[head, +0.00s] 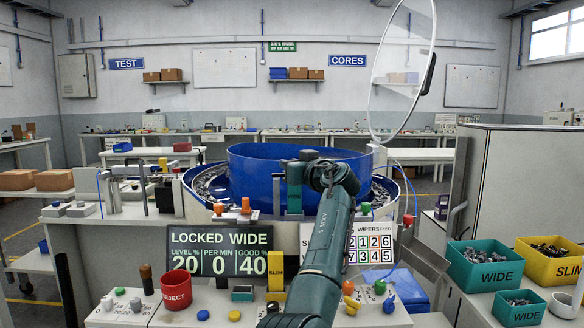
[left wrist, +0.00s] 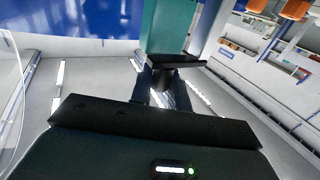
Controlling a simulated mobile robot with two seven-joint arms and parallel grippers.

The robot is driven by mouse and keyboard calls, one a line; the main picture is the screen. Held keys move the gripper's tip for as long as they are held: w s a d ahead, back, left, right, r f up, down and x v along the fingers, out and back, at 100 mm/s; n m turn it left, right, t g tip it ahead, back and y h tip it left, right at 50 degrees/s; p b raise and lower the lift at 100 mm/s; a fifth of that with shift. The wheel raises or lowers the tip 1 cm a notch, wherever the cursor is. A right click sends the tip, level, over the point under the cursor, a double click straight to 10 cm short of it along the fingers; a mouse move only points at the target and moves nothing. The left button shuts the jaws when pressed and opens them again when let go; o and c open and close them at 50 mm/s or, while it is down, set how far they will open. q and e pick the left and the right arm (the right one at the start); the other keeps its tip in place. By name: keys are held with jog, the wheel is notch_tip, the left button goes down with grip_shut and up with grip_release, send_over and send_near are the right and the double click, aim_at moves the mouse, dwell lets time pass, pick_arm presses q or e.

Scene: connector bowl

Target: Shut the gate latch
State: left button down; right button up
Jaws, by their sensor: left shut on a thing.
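The big blue bowl (head: 250,170) stands at the centre behind the front bench. My left arm rises from the bottom middle, and my left gripper (head: 308,160) is at the top of this post, shut on the gate latch. In the left wrist view, a teal upright part (left wrist: 166,32) stands just past the gripper's fingers (left wrist: 172,66). The wrist mostly hides the latch, so its exact position cannot be told. My right gripper is not in view.
A display sign (head: 220,250) reading LOCKED WIDE stands below the bowl. A red reject cup (head: 176,291) and coloured knobs are in front. Teal (head: 486,268) and yellow (head: 553,262) bins of parts stand at right. A clear round shield (head: 402,70) rises above the bowl's right side.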

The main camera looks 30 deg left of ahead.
pick_arm(q)
jog(key=c, duration=1.4)
grip_release()
jog(key=shift+a, duration=0.1)
jog(key=shift+o, duration=0.2)
jog(key=b+v, duration=0.2)
jog(key=v, duration=1.1)
jog(key=shift+f, duration=0.1)
